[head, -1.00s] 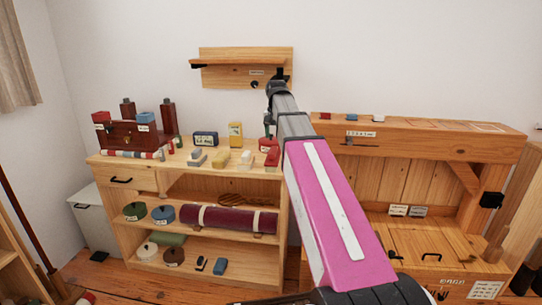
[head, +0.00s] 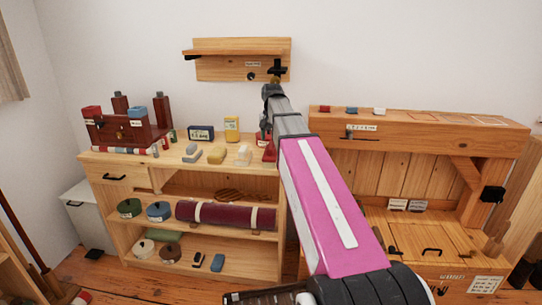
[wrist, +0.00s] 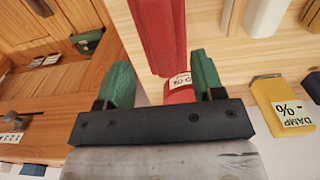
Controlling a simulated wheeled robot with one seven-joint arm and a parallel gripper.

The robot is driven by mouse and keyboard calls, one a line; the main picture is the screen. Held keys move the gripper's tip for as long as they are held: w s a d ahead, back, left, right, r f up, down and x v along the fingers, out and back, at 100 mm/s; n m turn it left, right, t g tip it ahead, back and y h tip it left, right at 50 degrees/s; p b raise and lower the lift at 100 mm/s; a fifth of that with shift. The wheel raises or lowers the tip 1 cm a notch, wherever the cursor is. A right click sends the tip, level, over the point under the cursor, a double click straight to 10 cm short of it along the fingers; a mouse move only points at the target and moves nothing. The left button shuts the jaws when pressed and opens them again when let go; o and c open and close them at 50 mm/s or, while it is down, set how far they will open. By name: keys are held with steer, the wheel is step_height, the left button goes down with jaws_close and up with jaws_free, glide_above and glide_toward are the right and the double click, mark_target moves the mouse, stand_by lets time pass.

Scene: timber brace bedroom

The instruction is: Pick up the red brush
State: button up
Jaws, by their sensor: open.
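The red brush (head: 269,153) lies at the right end of the cabinet top in the head view, partly hidden by my arm. In the wrist view a long red body (wrist: 160,35), which looks like the brush, lies just beyond the fingertips, roughly in line with the gap. A shorter red piece (wrist: 180,95) with a white tag shows between the fingers; I cannot tell if it is part of the brush. My gripper (wrist: 162,82) is open, its two green fingers apart with nothing held. Contact with the brush cannot be seen.
Left of the red brush on the cabinet top (head: 160,177) are white (head: 243,154), yellow (head: 217,155) and grey (head: 192,153) pieces. A yellow "DAMP %" box (wrist: 275,95) stands close on the wrist view's right. A wooden workbench (head: 430,135) stands right; a wall shelf (head: 225,66) hangs above.

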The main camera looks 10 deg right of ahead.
mark_target(271, 145)
steer(key=shift+s+a+f, duration=0.15)
steer(key=shift+f, duration=2.2)
steer(key=c, duration=1.1)
steer(key=shift+r, duration=0.1)
steer(key=shift+r, duration=0.45)
steer(key=r, duration=0.3)
steer(key=shift+a+r, duration=0.25)
steer(key=s+a+r, duration=0.1)
steer(key=a+r, duration=0.1)
steer(key=a, duration=0.1)
steer(key=s+a+r, duration=0.1)
steer(key=a+r, duration=0.1)
steer(key=a, duration=0.2)
steer(key=s+a+r, duration=0.1)
steer(key=a+r, duration=0.1)
steer(key=a, duration=0.1)
steer(key=shift+a+r, duration=0.25)
steer(key=shift+a, duration=0.15)
